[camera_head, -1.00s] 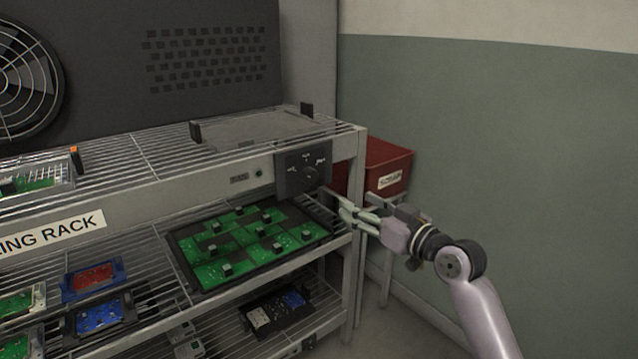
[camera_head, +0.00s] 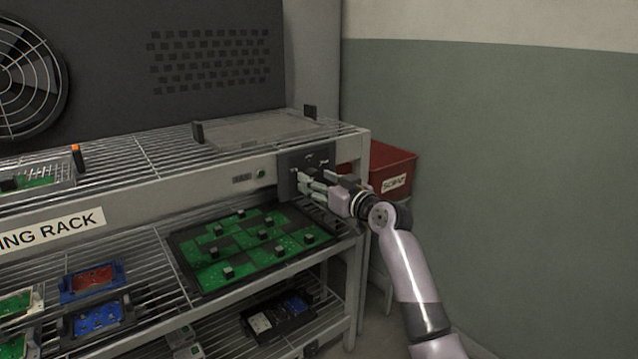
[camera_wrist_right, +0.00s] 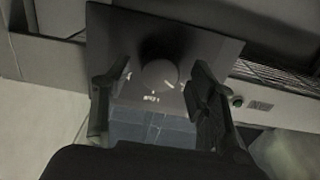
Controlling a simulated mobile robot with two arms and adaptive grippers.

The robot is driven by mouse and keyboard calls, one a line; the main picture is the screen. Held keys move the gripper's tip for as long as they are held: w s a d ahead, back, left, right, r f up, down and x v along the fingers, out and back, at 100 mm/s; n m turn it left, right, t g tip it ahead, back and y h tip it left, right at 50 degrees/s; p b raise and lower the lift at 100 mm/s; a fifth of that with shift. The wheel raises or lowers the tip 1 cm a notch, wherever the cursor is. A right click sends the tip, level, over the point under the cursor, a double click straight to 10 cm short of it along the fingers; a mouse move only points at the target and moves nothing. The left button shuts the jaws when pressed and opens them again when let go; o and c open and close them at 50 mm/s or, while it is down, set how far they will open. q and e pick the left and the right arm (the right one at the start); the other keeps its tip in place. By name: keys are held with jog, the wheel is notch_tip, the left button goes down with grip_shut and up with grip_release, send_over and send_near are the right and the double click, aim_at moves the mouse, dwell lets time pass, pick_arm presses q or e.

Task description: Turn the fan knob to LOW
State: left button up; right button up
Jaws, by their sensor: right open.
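The fan knob (camera_wrist_right: 160,76) is a round grey dial on a dark square panel (camera_wrist_right: 205,45) in the right wrist view. The panel also shows in the head view (camera_head: 287,178) at the right end of the rack's front beam. My right gripper (camera_head: 303,183) is at the panel and hides most of the knob in the head view. In the right wrist view its two fingers (camera_wrist_right: 150,98) are open, one on each side of the knob. I cannot tell whether they touch it. The panel's label text is too small to read. My left gripper is not in view.
The wire rack (camera_head: 150,160) fills the left, with a green circuit board tray (camera_head: 180,250) on the shelf below the panel. A red scrap bin (camera_head: 400,165) stands right of the rack. A small green button (camera_head: 261,173) sits left of the panel. A large fan (camera_head: 28,80) is behind.

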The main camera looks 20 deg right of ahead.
jog(key=shift+c, duration=0.5)
jog(key=c, duration=1.1)
jog(key=shift+o, duration=0.2)
